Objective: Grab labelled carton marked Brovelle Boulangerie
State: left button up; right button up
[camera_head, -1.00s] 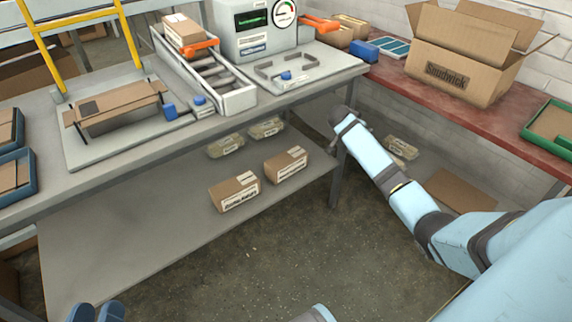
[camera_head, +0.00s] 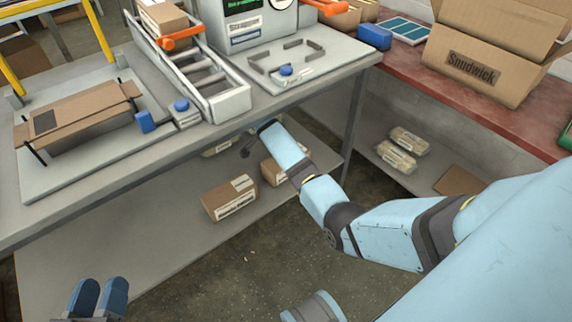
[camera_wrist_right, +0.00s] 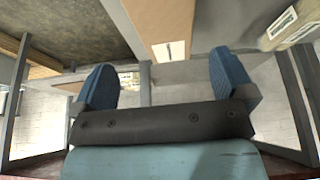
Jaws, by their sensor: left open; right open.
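Two brown labelled cartons sit on the lower shelf under the grey bench: a near one (camera_head: 229,199) and a farther one (camera_head: 270,172), partly hidden by my right arm. Their label text is too small to read. My right gripper (camera_wrist_right: 165,78) is open and empty in the wrist view. A brown carton with a white label (camera_wrist_right: 158,20) shows beyond and between its fingers, apart from them. In the head view the right hand is beside the farther carton, mostly hidden. My left gripper (camera_head: 98,298) is open and empty at the lower left.
The bench (camera_head: 195,140) overhangs the lower shelf (camera_head: 130,240). A pale packet (camera_head: 222,147) lies behind the cartons. Two more packets (camera_head: 402,148) lie on the shelf at right. A Snudwick box (camera_head: 475,70) stands on the red bench. The floor between is clear.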

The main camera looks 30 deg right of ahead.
jog(key=b+x, duration=0.1)
jog(key=x, duration=0.3)
jog(key=shift+d+f+b, duration=0.1)
jog(key=shift+f+b, duration=0.2)
jog(key=shift+f, duration=0.05)
jog(key=shift+w+d+f, duration=0.15)
jog(key=shift+f, duration=0.25)
jog(key=b+x, duration=0.2)
jog(key=x, duration=0.1)
jog(key=b+x, duration=0.1)
jog(key=b, duration=0.1)
jog(key=shift+w+f, duration=0.25)
jog(key=shift+f, duration=0.15)
pick_arm(q)
jog(key=w+f+m, duration=0.1)
jog(key=w+a+f+m, duration=0.1)
jog(key=m, duration=0.1)
jog(key=shift+w+a+f+h, duration=0.1)
jog(key=shift+w+f+h, duration=0.05)
jog(key=shift+f+h, duration=0.15)
pick_arm(e)
jog(key=shift+c, duration=0.2)
